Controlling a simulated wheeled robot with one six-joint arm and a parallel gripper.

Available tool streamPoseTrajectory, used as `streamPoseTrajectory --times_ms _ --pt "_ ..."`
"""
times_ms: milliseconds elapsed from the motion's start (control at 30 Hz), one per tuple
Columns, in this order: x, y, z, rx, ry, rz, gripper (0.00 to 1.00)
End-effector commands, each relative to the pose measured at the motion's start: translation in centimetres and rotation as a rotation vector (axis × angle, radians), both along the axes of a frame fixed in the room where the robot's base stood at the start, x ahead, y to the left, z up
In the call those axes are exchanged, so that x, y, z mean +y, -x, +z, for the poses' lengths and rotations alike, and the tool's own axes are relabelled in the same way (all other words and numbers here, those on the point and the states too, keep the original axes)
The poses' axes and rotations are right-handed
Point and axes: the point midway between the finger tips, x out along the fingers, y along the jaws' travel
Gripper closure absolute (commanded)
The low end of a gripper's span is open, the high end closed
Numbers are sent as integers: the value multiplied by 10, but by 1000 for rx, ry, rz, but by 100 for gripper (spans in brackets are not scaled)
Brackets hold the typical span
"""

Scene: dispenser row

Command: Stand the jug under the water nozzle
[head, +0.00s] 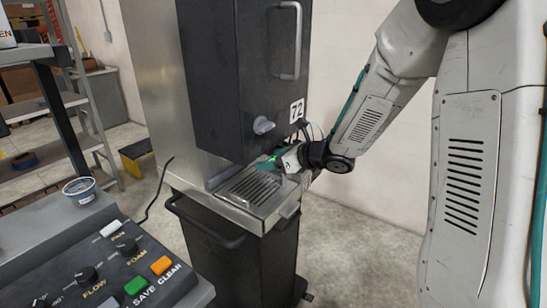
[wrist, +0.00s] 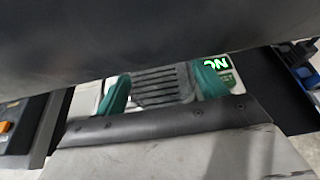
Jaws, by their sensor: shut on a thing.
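My gripper (head: 268,163) reaches in from the right, just under the dark dispenser cabinet (head: 216,85) and over the right part of the drip tray (head: 236,209). Its two teal fingers show in the wrist view (wrist: 162,87) with a gap between them. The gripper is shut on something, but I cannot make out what. A ribbed dark grille (wrist: 155,82) shows between the fingers in the wrist view. I cannot pick out the jug in either view. The water nozzle is hidden under the cabinet.
A control panel (head: 118,262) with coloured buttons fills the front left. The cabinet has a grey knob (head: 263,125) and a "72" label (head: 297,111). Floor is clear to the right.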

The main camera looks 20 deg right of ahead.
Motion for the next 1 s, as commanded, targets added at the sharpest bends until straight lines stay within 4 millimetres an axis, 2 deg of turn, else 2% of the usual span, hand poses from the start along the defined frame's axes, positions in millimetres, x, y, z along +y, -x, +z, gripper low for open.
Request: streamPoseTrajectory --times_ms 133,167,233,267,633,1000 --pt "0 0 -3 1 -1 0 61" --pt "0 0 -3 1 -1 0 26" --pt "0 0 -3 0 0 0 6" --pt "0 0 -3 0 0 0 3" --pt "-5 6 1 -2 0 -1 3" --pt "-37 49 23 -2 1 -2 3"
